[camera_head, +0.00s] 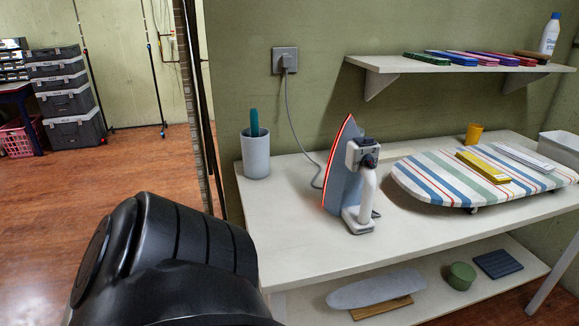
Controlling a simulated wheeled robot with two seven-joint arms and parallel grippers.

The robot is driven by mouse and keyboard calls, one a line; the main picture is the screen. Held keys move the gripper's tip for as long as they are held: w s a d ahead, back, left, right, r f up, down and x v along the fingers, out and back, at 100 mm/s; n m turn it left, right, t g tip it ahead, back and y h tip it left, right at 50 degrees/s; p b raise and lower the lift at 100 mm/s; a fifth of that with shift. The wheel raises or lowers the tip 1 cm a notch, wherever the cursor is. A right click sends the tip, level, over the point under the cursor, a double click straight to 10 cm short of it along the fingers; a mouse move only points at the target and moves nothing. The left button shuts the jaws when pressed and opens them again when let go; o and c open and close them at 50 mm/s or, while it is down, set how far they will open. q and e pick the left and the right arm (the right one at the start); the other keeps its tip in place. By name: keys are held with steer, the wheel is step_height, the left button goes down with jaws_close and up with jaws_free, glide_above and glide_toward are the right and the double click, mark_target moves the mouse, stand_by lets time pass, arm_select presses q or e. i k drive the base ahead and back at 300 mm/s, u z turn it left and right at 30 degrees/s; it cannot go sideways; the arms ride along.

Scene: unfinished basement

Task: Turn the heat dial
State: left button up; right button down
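A steam iron (345,185) stands upright on its heel on the white table. Its grey soleplate with a glowing red-orange edge faces left, and its white handle is on the right. A dark dial (369,160) shows near the top of the iron's body, which I take as the heat dial; its marks are too small to read. A cord runs from the iron to a wall outlet (285,61). A black link of my own arm fills the lower left. Neither gripper is in view.
The white table (285,230) also bears a grey cup (256,155) with a teal item, a striped ironing board (440,190) and a yellow cup (474,133). A wall shelf (400,63) with folded cloths hangs above. The table's front left is clear.

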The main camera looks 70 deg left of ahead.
mark_target(368, 160)
steer(key=k, duration=0.25)
steer(key=u, duration=0.95)
